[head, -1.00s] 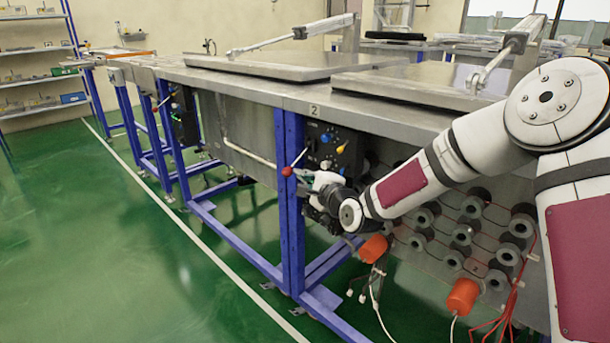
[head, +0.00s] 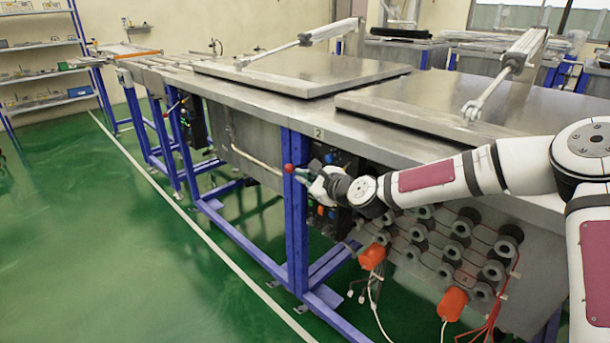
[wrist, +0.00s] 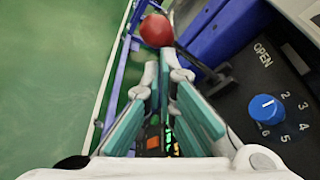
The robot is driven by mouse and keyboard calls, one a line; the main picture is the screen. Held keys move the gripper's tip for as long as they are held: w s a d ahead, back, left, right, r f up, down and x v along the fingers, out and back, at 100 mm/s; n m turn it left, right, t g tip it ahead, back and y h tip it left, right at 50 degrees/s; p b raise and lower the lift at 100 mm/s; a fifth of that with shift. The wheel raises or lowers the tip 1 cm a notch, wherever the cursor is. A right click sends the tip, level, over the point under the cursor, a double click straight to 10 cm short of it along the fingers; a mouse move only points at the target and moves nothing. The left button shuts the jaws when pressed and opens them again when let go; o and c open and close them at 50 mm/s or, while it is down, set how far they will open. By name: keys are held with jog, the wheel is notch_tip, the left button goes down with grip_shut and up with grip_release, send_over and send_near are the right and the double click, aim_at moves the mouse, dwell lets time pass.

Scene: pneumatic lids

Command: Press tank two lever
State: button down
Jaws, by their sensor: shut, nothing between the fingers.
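The tank two lever ends in a red ball (head: 289,168), in front of the blue post beside the "2" label (head: 319,133). In the wrist view the red ball (wrist: 157,31) lies just beyond my fingertips, and a dark rod runs beside the blue post. My gripper (head: 304,174) is at the control panel, close to the ball. In the wrist view my gripper (wrist: 166,62) has its teal-padded fingers together at the tips, with nothing between them. Whether the fingers touch the lever cannot be told.
The black panel with a blue knob (wrist: 266,108), marked OPEN and numbers, is right of my fingers. The blue post (head: 296,220) stands close by. Tank lids (head: 300,72) lie flat on top. Orange connectors (head: 372,257) hang below. Green floor at left is clear.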

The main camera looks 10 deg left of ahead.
jog(key=shift+a+r+m+g+p, duration=0.1)
jog(key=shift+r+m+g+p, duration=0.3)
jog(key=shift+r+m+p, duration=0.3)
jog(key=shift+r, duration=0.15)
jog(key=shift+r+p, duration=0.5)
jog(key=shift+r, duration=0.25)
